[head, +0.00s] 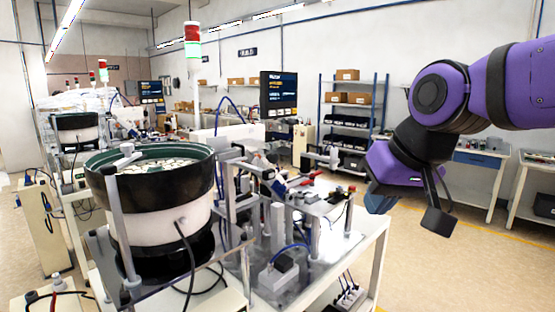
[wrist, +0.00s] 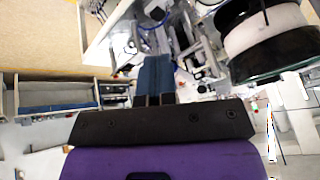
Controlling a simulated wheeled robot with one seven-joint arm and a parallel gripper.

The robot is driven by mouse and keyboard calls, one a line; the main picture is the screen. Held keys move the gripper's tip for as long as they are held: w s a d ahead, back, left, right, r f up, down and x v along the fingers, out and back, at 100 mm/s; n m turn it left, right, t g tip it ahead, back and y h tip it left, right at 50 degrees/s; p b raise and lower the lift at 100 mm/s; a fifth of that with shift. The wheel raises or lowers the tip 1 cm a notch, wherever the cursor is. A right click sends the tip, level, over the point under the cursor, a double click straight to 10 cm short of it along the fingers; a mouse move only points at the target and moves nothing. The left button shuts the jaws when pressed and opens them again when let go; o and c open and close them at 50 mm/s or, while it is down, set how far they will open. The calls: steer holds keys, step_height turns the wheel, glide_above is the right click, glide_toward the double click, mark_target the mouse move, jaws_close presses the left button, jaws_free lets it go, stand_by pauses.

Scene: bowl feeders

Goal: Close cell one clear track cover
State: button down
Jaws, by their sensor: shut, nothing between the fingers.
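The nearest cell has a large dark green-rimmed bowl feeder (head: 150,165) full of small pale parts. A linear track assembly (head: 250,178) runs to the right from the bowl over the metal bench. I cannot make out the clear track cover or whether it is up or down. My gripper (head: 380,204) is in the air right of the bench, apart from the track and pointing down. In the wrist view my gripper (wrist: 155,65) shows its blue-grey fingers together, with nothing between them. The same bowl (wrist: 270,40) shows at upper right there.
A signal tower (head: 193,45) rises behind the bowl. A monitor (head: 278,93) stands behind the track. Clamps and posts (head: 315,205) crowd the bench's right side. A second bowl feeder (head: 77,128) stands farther back at left. The floor (head: 450,275) right of the bench is clear.

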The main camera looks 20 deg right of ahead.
mark_target(253, 142)
steer(key=w+r+m+t+y, duration=0.25)
steer(key=w+m, duration=0.25)
steer(key=w, duration=0.5)
steer(key=w+r+m+t+y, duration=0.1)
steer(key=w+r+m, duration=0.4)
steer(key=w, duration=0.5)
steer(key=shift+m+g, duration=0.25)
steer(key=shift+m, duration=0.25)
steer(key=shift+w+d+r+x, duration=0.1)
steer(key=shift+w+r+x, duration=0.15)
steer(key=shift+x, duration=2.05)
steer(key=shift+w+d+r+x, duration=0.1)
steer(key=shift+w+x, duration=0.15)
steer(key=shift+x, duration=2)
steer(key=shift+w+d+r+x, duration=0.15)
steer(key=shift+w+r+x, duration=0.1)
steer(key=shift+x, duration=2.05)
steer(key=w+a, duration=0.2)
steer(key=w, duration=0.1)
steer(key=w+a, duration=0.1)
steer(key=w, duration=0.3)
steer(key=w+a, duration=0.2)
steer(key=w, duration=0.2)
steer(key=shift+w+a+f, duration=0.1)
steer(key=shift+w+a, duration=0.1)
steer(key=shift+a, duration=0.1)
steer(key=shift+w+r, duration=0.1)
steer(key=shift+r, duration=0.1)
steer(key=shift+a, duration=0.1)
